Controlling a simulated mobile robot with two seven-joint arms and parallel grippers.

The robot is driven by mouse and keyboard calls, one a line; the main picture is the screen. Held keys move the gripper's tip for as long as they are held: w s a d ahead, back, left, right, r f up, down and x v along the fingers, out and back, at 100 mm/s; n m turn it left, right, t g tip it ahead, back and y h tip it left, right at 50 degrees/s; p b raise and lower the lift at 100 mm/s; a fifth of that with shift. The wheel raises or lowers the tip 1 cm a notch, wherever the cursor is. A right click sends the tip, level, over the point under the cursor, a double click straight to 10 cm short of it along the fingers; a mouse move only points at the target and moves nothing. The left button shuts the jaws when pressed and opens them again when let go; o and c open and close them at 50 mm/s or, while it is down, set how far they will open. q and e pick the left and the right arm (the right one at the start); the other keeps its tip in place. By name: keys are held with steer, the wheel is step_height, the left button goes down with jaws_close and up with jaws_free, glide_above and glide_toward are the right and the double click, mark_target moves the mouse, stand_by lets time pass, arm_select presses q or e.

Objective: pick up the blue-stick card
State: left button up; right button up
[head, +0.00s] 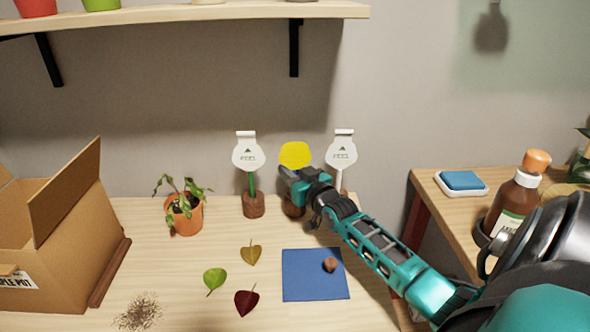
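A yellow round card (295,155) stands at the back of the table. My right gripper (292,183) is right in front of its lower edge and hides its stick, so I cannot see the stick's colour or whether the fingers are around it. Part of a brown wooden base (293,208) shows below the gripper. A white card (247,153) on a green stick stands to the left in its own round base. Another white card (342,150) on a pale stick stands to the right, its lower part hidden by my arm. No blue stick is visible. My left gripper is out of view.
A wilting plant in an orange pot (187,218), several leaves (215,279), a blue mat (303,282) with a brown nut-like thing (330,265), and an open cardboard box (50,225) share the table. A shelf (190,14) hangs above. A side table (445,205) holds a brown bottle (513,203).

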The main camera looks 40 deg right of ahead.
jaws_close()
steer(key=shift+r, duration=0.1)
steer(key=shift+r+p, duration=3.25)
steer(key=shift+r, duration=9.4)
